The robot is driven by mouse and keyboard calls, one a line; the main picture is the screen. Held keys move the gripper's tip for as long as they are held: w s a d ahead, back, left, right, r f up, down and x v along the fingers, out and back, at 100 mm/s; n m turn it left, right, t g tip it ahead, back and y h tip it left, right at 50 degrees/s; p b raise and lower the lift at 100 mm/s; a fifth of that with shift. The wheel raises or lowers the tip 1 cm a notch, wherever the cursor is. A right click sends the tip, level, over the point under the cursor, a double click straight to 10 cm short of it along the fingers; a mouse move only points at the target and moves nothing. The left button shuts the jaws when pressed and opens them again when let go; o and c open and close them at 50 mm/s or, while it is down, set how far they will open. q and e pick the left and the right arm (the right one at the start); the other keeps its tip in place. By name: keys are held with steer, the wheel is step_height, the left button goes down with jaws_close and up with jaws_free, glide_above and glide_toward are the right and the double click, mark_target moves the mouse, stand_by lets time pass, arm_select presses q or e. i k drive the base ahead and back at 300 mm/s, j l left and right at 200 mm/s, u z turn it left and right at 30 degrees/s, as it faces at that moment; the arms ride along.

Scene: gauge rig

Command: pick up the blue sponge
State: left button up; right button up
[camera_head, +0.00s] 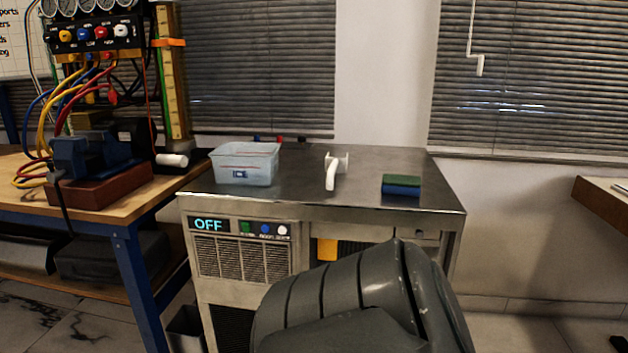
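The blue sponge (401,190) lies flat on the right part of the metal bench top, near its front edge. It has a dark green upper layer (402,179) over a blue lower layer. Nothing touches it. A large dark grey ribbed part, likely a link of my own arm, fills the lower middle of the head view in front of the bench. Neither gripper's fingers can be seen.
A clear plastic tub (245,165) and a white handled object (333,172) stand left of the sponge on the metal bench (300,200). A wooden workbench (160,190) with a vise (90,155), hoses and a gauge panel (95,35) is at left. The bench top around the sponge is clear.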

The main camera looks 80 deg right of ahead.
mark_target(391, 183)
steer(key=k, duration=1.1)
steer(key=k+z, duration=0.2)
steer(key=z, duration=0.15)
steer(key=k+l+z, duration=0.1)
steer(key=z, duration=0.3)
